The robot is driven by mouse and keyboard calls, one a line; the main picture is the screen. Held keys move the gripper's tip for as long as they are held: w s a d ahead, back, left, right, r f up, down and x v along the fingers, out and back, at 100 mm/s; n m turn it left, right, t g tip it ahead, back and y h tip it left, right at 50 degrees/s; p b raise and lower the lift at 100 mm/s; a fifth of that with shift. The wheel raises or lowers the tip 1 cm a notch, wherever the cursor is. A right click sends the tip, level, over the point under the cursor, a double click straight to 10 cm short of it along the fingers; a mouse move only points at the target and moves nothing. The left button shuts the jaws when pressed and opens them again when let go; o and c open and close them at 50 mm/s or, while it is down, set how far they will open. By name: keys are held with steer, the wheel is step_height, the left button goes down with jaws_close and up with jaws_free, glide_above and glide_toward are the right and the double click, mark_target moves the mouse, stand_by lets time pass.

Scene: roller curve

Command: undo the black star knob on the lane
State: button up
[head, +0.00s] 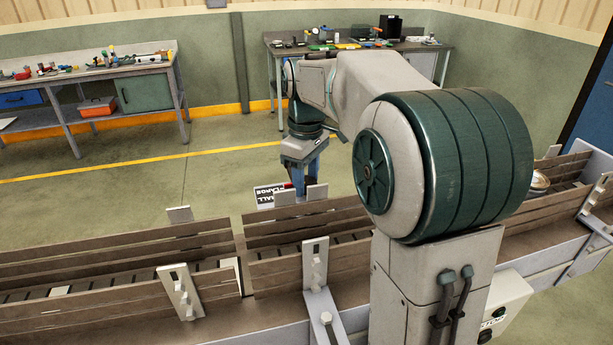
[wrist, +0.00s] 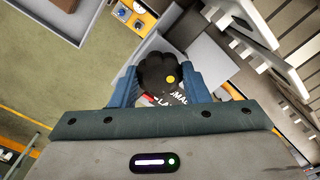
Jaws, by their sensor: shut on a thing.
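In the head view my gripper (head: 305,180) points down at the far side of the wooden lane (head: 300,222), beside a metal bracket. The knob is hidden there. A sign with white and red lettering (head: 268,195) stands next to the fingers, and part of it shows below the knob in the wrist view.
Wooden side boards and metal brackets (head: 316,265) line the lane. My arm covers the lane's middle right. A shiny round object (head: 539,182) sits in the lane at right. Workbenches (head: 90,80) stand at the back wall, with open floor (head: 120,195) before them.

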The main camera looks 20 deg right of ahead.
steer(key=shift+s+f, duration=0.1)
steer(key=shift+f, duration=0.15)
steer(key=o, duration=1)
steer(key=shift+a, duration=0.15)
steer(key=shift+r, duration=0.1)
steer(key=shift+r, duration=0.15)
step_height(320, 180, up, 14)
steer(key=shift+f, duration=0.25)
